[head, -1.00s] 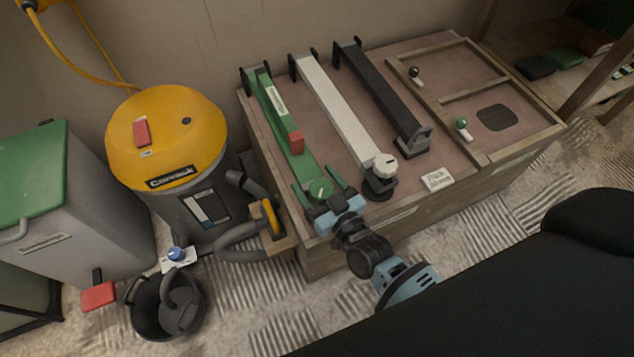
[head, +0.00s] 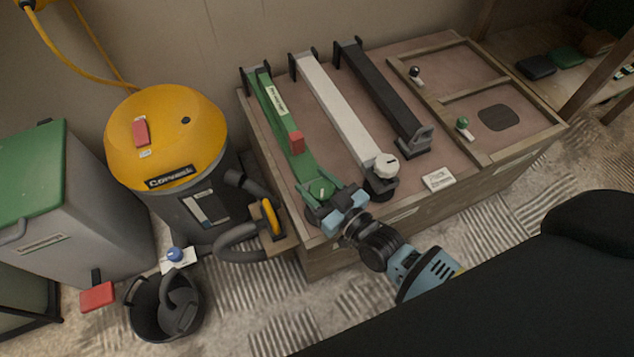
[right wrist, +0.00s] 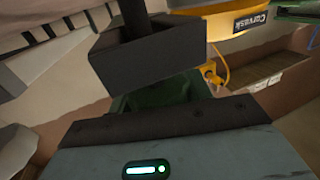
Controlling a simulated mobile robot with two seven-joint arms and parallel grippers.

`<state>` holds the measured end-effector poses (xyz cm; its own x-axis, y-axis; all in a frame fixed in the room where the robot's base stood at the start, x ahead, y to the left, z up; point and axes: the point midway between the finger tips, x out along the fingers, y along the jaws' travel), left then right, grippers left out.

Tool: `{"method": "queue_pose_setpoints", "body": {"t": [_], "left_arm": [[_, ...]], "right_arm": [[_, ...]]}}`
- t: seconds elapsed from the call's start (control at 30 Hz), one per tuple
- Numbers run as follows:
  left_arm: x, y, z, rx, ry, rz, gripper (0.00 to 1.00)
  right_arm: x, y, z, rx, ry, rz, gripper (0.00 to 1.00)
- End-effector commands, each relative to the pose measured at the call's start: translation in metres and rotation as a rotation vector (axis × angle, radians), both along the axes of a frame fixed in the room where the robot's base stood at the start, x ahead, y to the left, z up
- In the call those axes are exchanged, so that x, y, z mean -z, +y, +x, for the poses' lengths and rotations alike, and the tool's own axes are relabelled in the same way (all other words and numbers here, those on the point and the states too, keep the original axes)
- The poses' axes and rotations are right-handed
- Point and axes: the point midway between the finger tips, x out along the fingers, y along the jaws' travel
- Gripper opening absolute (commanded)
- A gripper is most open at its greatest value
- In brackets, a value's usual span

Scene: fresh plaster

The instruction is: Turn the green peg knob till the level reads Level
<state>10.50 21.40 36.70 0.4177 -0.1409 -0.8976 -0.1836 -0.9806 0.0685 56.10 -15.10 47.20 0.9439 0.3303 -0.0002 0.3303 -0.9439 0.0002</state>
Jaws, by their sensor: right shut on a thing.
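The green peg knob (head: 320,188) sits at the near end of a long green bar (head: 270,93) on the wooden bench. My right gripper (head: 327,203) is at this knob and shut on it; its fingers hide part of the knob's near side. A red block (head: 297,142) sits on the green bar, and a pale label (head: 277,101) lies farther up. The level's reading is too small to tell. In the right wrist view a green surface (right wrist: 165,92) shows beyond the gripper body, largely hidden. My left gripper is not in view.
A white bar with a white knob (head: 386,164) and a black bar (head: 380,90) lie to the right on the bench. A yellow-topped vacuum (head: 167,135) stands close on the left, with a hose and a black bucket (head: 150,320) on the floor.

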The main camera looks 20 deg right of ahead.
Motion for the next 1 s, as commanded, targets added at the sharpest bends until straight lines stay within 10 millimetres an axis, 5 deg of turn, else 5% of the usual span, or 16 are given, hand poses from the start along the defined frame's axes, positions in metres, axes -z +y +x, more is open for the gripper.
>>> {"method": "queue_pose_setpoints", "body": {"t": [0.5, 1.0], "left_arm": [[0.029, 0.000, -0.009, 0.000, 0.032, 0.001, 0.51], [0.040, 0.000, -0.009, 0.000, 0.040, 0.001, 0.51]], "right_arm": [[0.004, 0.004, -0.003, -0.325, 0.002, -0.006, 0.26], [0.002, 0.006, -0.005, -0.430, 0.003, -0.001, 0.26]]}}
